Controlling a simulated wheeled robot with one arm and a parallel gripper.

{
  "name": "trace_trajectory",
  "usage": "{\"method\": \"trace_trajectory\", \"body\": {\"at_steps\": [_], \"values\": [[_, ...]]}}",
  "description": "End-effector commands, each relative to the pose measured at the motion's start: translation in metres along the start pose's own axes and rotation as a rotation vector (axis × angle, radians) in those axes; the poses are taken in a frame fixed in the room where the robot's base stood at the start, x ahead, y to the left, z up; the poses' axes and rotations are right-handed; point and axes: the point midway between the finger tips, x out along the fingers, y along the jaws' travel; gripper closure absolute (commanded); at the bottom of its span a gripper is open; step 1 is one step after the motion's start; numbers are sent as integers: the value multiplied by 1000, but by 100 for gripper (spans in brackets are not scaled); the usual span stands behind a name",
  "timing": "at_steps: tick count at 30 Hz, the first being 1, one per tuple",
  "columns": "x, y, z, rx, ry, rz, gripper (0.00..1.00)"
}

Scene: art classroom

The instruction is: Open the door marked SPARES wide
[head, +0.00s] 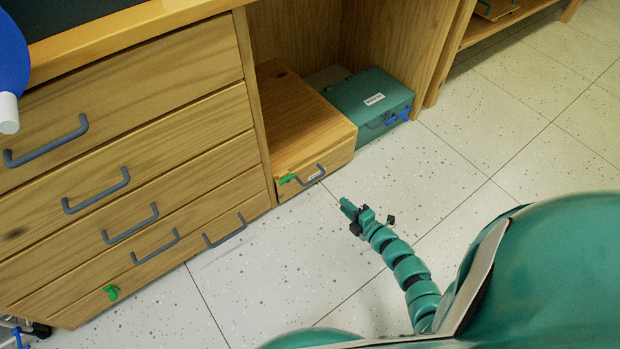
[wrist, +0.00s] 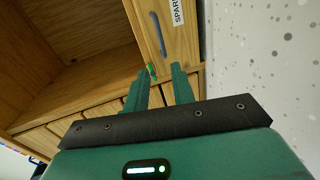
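The door marked SPARES (head: 332,160) is the front of a low wooden compartment at the foot of the cabinet. In the wrist view the door (wrist: 180,45) carries a white label, cut off by the frame edge, reading SPAR. It has a grey-blue bar handle (head: 308,178), also in the wrist view (wrist: 158,35), and a small green catch (head: 287,179). The door looks shut. My gripper (head: 352,212) is in front of it, over the floor and apart from the handle.
A teal box (head: 365,88) with a label and blue catch stands right of the compartment. Wooden drawers (head: 130,155) with grey handles are on the left. Another green catch (head: 111,292) sits low there. Speckled floor (head: 470,150) is clear on the right.

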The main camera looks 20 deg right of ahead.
Motion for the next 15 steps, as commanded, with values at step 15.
{"method": "trace_trajectory", "body": {"at_steps": [15], "values": [[70, -2, 4, -26, -11, 0, 75]]}}
